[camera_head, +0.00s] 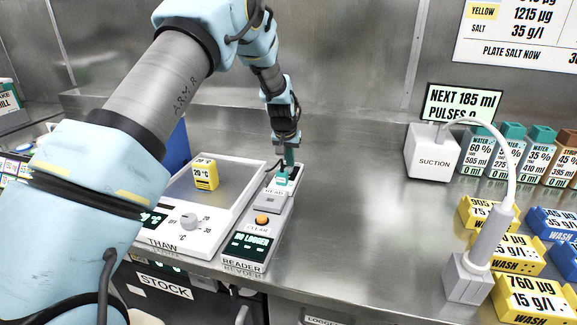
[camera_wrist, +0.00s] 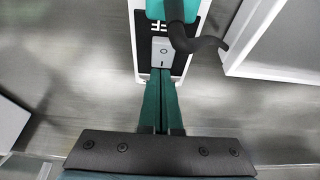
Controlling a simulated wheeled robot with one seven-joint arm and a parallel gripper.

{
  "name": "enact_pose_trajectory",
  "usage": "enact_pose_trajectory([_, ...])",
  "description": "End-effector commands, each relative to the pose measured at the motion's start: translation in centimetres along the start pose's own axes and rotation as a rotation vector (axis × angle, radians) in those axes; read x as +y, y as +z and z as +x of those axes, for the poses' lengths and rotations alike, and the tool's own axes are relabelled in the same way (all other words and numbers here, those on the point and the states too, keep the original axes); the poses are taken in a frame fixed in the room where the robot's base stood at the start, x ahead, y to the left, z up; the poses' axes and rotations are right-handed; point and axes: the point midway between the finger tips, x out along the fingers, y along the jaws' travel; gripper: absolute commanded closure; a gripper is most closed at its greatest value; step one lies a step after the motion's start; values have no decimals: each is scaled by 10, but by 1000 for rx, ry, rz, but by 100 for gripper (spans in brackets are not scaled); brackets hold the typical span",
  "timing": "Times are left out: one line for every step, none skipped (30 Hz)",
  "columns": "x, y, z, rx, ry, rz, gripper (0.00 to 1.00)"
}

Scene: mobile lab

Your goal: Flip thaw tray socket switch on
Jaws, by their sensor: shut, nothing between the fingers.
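In the wrist view a grey rocker switch (camera_wrist: 164,51) sits on a black socket panel with a white rim (camera_wrist: 137,38). A teal plug with a black cord (camera_wrist: 178,38) covers part of the panel and its lettering. My gripper (camera_wrist: 160,72) is shut and empty, its teal fingertips at the near edge of the switch; contact cannot be told. In the head view my gripper (camera_head: 289,161) points down behind the teal plug (camera_head: 281,179), and the switch is hidden. The thaw tray (camera_head: 222,222) is left of the socket, with a dial on its front.
The reader (camera_head: 257,222), with an orange button, is in front of the socket. A yellow block (camera_head: 206,174) stands on the thaw tray. A white suction box (camera_head: 432,152), bottles and yellow and blue wash blocks are at the right. The steel counter between is clear.

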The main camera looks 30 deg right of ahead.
Motion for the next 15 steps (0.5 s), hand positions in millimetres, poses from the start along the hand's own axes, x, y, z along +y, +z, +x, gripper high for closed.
enact_pose_trajectory([0, 4, 6, -8, 0, 0, 100])
enact_pose_trajectory([0, 4, 6, -9, 0, 0, 100])
enact_pose_trajectory([0, 4, 5, -10, 0, 0, 100])
enact_pose_trajectory([0, 5, 5, -10, -1, 0, 100])
enact_pose_trajectory([0, 5, 6, -11, -1, 0, 100])
enact_pose_trajectory([0, 6, 6, -12, -1, 0, 100])
enact_pose_trajectory([0, 6, 6, -13, -1, 0, 100])
enact_pose_trajectory([0, 6, 6, -13, -1, 0, 100])
enact_pose_trajectory([0, 6, 6, -14, -1, 0, 100])
enact_pose_trajectory([0, 7, 7, -15, -1, 0, 100])
enact_pose_trajectory([0, 7, 7, -16, -1, 0, 100])
enact_pose_trajectory([0, 8, 7, -17, -1, 0, 100])
enact_pose_trajectory([0, 9, 7, -17, -1, 0, 100])
enact_pose_trajectory([0, 10, 6, -18, -1, 0, 100])
enact_pose_trajectory([0, 12, 6, -19, -1, 0, 100])
